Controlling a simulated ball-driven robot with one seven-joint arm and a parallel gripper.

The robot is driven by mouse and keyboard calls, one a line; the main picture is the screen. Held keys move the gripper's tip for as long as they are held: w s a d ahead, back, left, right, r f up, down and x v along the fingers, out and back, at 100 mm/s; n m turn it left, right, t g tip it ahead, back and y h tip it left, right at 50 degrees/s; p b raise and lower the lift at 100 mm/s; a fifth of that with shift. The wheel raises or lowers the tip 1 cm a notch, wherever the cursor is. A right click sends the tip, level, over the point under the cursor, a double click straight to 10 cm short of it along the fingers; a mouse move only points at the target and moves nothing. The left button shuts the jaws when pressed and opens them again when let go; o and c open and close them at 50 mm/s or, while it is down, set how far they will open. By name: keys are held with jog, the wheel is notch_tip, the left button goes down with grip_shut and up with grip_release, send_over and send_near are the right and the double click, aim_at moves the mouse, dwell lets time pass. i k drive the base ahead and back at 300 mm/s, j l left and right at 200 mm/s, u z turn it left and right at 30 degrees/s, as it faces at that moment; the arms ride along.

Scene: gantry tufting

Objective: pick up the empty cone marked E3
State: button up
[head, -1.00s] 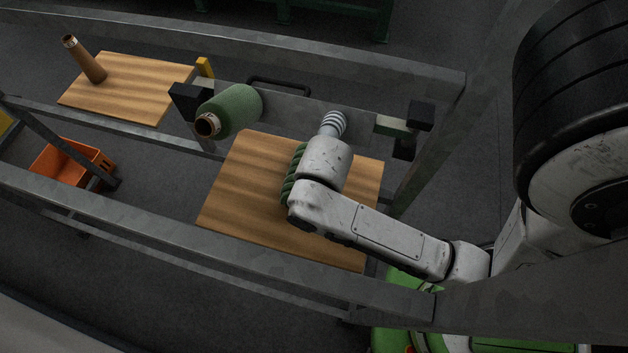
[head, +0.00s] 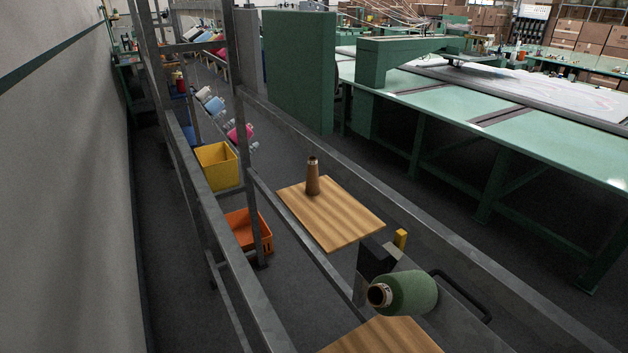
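A bare brown cone (head: 312,178) stands upright on the farther wooden board (head: 332,212), near its far left part. It carries no yarn that I can see, and no E3 mark is readable from here. A second cone wound with green yarn (head: 412,293) lies on its side at the lower right, its brown end facing left. My gripper and arm are outside the head view now.
A nearer wooden board (head: 385,338) is cut off at the bottom edge. Metal rails (head: 470,277) run along both sides. An orange crate (head: 247,230) and a yellow bin (head: 217,166) stand left of the farther board. A long green machine table (head: 500,110) fills the right.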

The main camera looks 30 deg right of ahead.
aim_at(312, 186)
jog(key=k, duration=1)
jog(key=z, duration=0.4)
jog(key=k+z, duration=0.1)
jog(key=z, duration=0.75)
jog(key=l+z, duration=0.1)
jog(key=z, duration=0.3)
jog(key=i+l+z, duration=0.2)
jog(key=i+z, duration=0.55)
jog(key=i+u, duration=0.3)
jog(key=i, duration=0.25)
jog(key=i+l+u, duration=0.1)
jog(key=i+u, duration=0.15)
jog(key=i, duration=0.3)
jog(key=i+l+u, duration=0.3)
jog(key=i, duration=0.25)
jog(key=i+j+u, duration=0.1)
jog(key=i+u, duration=0.85)
jog(key=i+l+u, duration=0.2)
jog(key=i+u, duration=0.25)
jog(key=k, duration=0.1)
